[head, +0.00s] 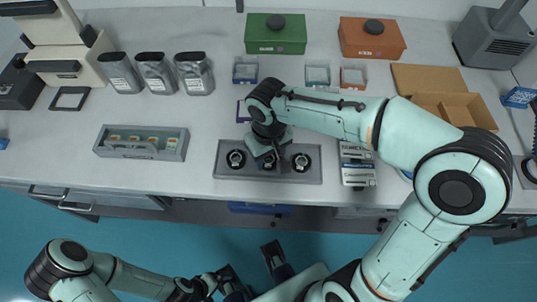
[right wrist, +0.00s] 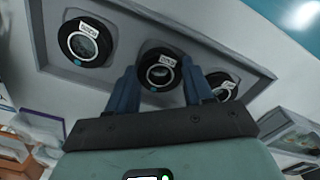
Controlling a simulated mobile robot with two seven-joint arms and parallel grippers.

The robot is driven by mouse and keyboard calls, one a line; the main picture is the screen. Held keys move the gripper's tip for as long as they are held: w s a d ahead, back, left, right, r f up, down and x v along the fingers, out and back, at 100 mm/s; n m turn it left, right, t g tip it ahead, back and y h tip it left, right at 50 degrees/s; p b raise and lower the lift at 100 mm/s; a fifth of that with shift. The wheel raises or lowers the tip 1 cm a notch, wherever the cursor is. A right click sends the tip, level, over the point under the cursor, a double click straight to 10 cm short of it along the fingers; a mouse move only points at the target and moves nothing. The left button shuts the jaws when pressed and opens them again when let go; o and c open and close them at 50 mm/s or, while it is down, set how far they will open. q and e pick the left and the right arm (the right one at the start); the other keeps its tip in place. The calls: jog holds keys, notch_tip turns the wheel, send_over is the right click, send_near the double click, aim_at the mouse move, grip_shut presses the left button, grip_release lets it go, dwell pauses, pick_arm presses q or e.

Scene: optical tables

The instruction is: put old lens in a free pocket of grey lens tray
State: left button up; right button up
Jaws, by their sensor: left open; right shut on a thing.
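A long grey tray (head: 228,188) lies near the table's front edge. Three black round lenses with white labels sit in a row along it: a left one (head: 236,160), a middle one (right wrist: 160,68) and a right one (head: 301,161). My right gripper (right wrist: 161,88) is over the tray, its blue fingers on either side of the middle lens and shut on it. I cannot tell whether that lens is lifted. My right wrist partly hides it in the head view. My left gripper (head: 252,270) is open, low in front of the table. Which lens is old is unclear.
A second grey tray (head: 110,152) with several small items stands left. Silver pouches (head: 155,73), a green box (head: 275,35), an orange box (head: 371,38) and small containers (head: 317,74) stand behind. A label stack (head: 357,165) lies right. Table between the two trays is clear.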

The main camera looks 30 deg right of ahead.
aim_at(269, 159)
jog(key=shift+f, duration=0.15)
jog(key=o, duration=1)
jog(key=shift+o, duration=0.2)
notch_tip(269, 159, up, 12)
jog(key=p, duration=0.2)
jog(key=shift+r+p, duration=0.2)
jog(key=shift+p, duration=0.1)
